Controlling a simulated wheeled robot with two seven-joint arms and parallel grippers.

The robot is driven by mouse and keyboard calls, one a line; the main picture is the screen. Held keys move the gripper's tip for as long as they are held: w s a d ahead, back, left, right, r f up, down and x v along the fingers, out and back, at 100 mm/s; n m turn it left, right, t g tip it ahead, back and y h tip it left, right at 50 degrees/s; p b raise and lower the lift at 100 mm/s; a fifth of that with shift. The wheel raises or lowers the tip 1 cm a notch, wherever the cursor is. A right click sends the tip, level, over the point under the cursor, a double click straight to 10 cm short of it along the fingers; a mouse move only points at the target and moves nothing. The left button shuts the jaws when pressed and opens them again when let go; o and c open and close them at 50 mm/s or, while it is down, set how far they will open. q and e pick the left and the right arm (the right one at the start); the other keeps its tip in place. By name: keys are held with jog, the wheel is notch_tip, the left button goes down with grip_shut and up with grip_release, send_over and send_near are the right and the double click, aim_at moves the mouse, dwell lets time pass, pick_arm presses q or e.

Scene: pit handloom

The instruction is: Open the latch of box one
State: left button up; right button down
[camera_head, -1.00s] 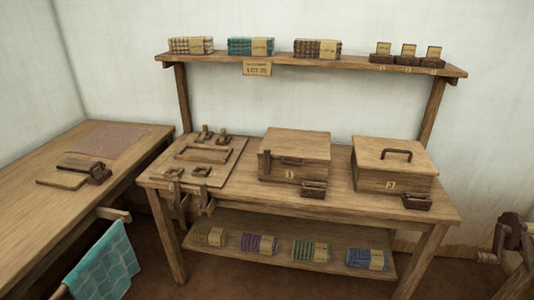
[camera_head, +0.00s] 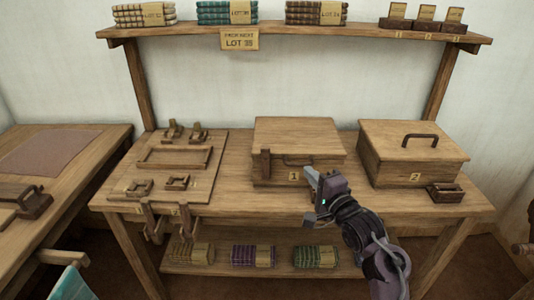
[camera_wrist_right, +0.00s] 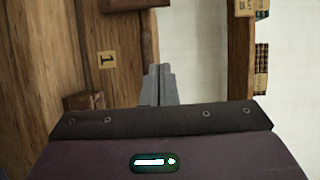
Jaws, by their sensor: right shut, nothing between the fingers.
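Box one (camera_head: 298,136) is a wooden box with a closed lid and a "1" tag, standing on the bench. A dark upright wooden latch piece (camera_head: 265,164) sits at the left of its front, beside a dark handle (camera_head: 296,160). My right gripper (camera_head: 309,182) is shut and empty, just in front of the box's front, right of the tag and the latch piece. The wrist view shows its closed fingers (camera_wrist_right: 159,84) and the tag (camera_wrist_right: 107,59) on wood to their left. Contact with the box cannot be told. My left gripper is out of view.
Box two (camera_head: 412,155) stands to the right, with a small wooden holder (camera_head: 445,192) before it. A board with wooden parts (camera_head: 205,185) lies to the left. A shelf (camera_head: 350,34) with cloth bundles spans above the bench. Bare bench top lies between board and box one.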

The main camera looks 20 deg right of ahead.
aim_at(265, 164)
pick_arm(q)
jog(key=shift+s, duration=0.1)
pick_arm(e)
jog(key=shift+s+d+r, duration=0.1)
jog(key=shift+s+r, duration=0.1)
jog(key=shift+r, duration=0.05)
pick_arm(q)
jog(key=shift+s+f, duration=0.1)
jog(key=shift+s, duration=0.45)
pick_arm(e)
jog(key=w+a, duration=0.5)
jog(key=w, duration=0.5)
jog(key=shift+w+a, duration=0.15)
jog(key=shift+a, duration=0.2)
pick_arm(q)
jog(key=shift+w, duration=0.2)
